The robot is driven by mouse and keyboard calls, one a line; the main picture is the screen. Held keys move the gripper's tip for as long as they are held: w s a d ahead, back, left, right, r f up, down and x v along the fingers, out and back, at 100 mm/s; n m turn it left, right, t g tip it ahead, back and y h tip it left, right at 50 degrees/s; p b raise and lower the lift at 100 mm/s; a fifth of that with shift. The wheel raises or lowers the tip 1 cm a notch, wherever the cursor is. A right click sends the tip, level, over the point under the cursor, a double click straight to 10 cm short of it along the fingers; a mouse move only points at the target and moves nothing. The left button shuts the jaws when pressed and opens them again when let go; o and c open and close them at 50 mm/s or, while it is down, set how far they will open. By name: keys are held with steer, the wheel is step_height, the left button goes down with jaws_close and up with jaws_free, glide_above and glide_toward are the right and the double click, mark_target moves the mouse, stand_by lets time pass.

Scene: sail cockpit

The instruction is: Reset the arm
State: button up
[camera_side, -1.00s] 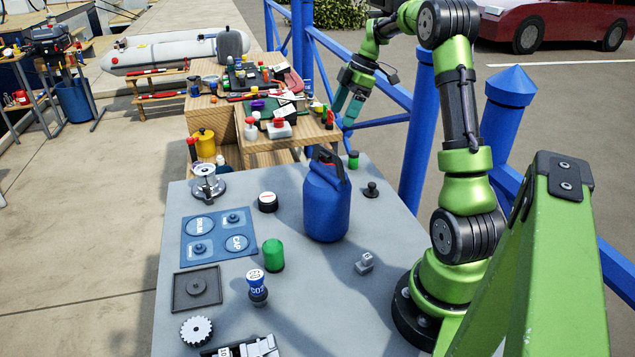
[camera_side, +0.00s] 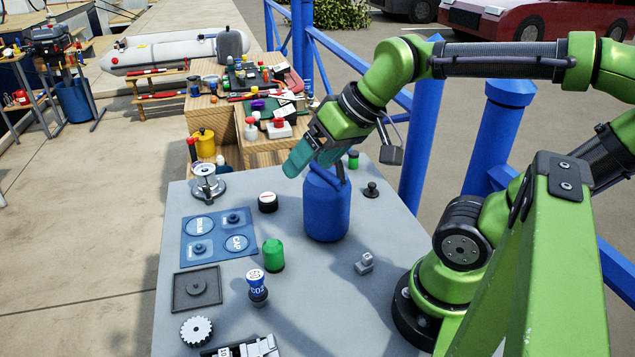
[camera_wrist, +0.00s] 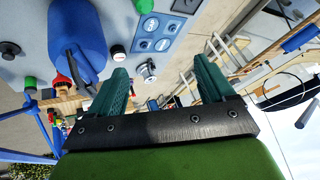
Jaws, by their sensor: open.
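My green arm reaches in from the right in the side view. My gripper (camera_side: 297,160) has teal fingers and hangs just above the top of a blue jug (camera_side: 327,210), hiding part of its handle. In the wrist view, the two fingers (camera_wrist: 160,92) are spread apart with nothing between them. The blue jug also shows in the wrist view (camera_wrist: 75,45), to the left of the fingers and not between them.
The grey table (camera_side: 330,310) holds a blue mat (camera_side: 217,250), a green cylinder (camera_side: 273,256), a blue-and-white CO2 piece (camera_side: 257,290), a gear (camera_side: 196,331) and a black tray (camera_side: 180,304). A cluttered wooden bench (camera_side: 275,150) stands behind. Blue railing posts (camera_side: 420,140) rise close to my arm.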

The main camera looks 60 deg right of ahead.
steer(key=shift+s+a+f+m, duration=0.5)
steer(key=shift+s+a, duration=0.1)
steer(key=shift+s, duration=0.15)
